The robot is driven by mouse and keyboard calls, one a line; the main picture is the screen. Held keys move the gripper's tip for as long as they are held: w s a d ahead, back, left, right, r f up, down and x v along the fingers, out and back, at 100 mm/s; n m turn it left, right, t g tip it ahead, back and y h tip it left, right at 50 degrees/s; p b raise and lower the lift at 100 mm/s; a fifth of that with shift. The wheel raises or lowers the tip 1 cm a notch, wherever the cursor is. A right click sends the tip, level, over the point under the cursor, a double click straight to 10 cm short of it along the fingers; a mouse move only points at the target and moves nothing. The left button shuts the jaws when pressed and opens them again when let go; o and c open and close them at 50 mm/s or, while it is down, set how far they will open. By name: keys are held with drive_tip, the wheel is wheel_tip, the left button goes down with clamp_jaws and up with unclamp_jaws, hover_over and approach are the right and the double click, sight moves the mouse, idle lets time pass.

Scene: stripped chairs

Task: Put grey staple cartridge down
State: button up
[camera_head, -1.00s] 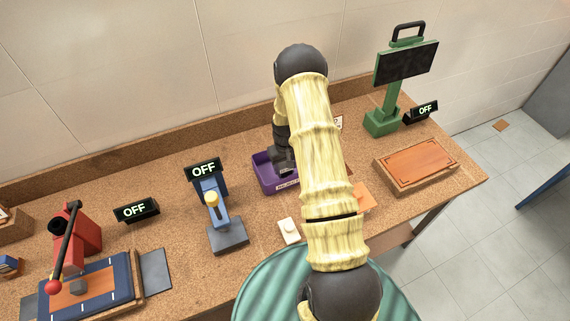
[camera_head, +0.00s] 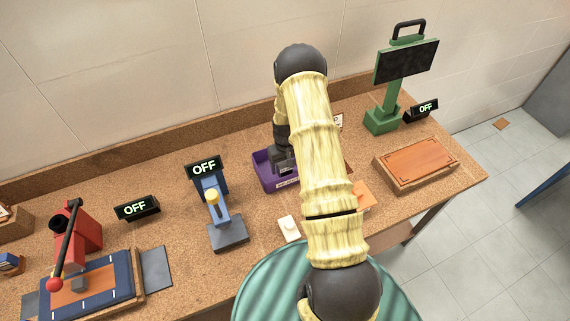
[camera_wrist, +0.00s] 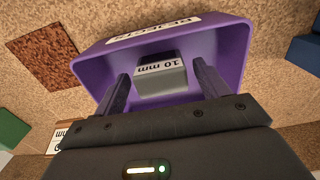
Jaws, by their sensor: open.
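The grey staple cartridge (camera_wrist: 162,82), with a white "10 mm" label, lies inside the purple bin (camera_wrist: 233,38) in the wrist view. The bin carries a label on its front wall that looks like "REJECTS". My gripper (camera_wrist: 162,85) reaches into the bin with its two fingers apart, one on each side of the cartridge, with gaps showing. In the head view the purple bin (camera_head: 264,180) stands on the bench, and my gripper (camera_head: 283,160) is in it. My arm hides part of the bin, and the cartridge cannot be made out there.
A blue press (camera_head: 217,215) with an "OFF" sign stands left of the bin. A small white block (camera_head: 289,228) lies in front. A green stand with a dark screen (camera_head: 405,62) and an orange-topped board (camera_head: 416,163) are at right. A red lever machine (camera_head: 80,232) is far left.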

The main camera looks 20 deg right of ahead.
drive_tip(key=shift+w+r+b, duration=0.15)
drive_tip(key=shift+r+b, duration=0.3)
drive_tip(key=shift+r, duration=0.3)
wheel_tip(320, 180, up, 11)
drive_tip(key=b, duration=0.3)
drive_tip(key=shift+f, duration=0.2)
drive_tip(key=s+a+r+t, duration=0.1)
drive_tip(key=s+a+r, duration=0.4)
drive_tip(key=s, duration=0.5)
drive_tip(key=s+a+r+t, duration=0.1)
drive_tip(key=s+a+r, duration=0.5)
drive_tip(key=s+r, duration=0.2)
drive_tip(key=shift+s+a+t, duration=0.3)
drive_tip(key=shift+s, duration=0.95)
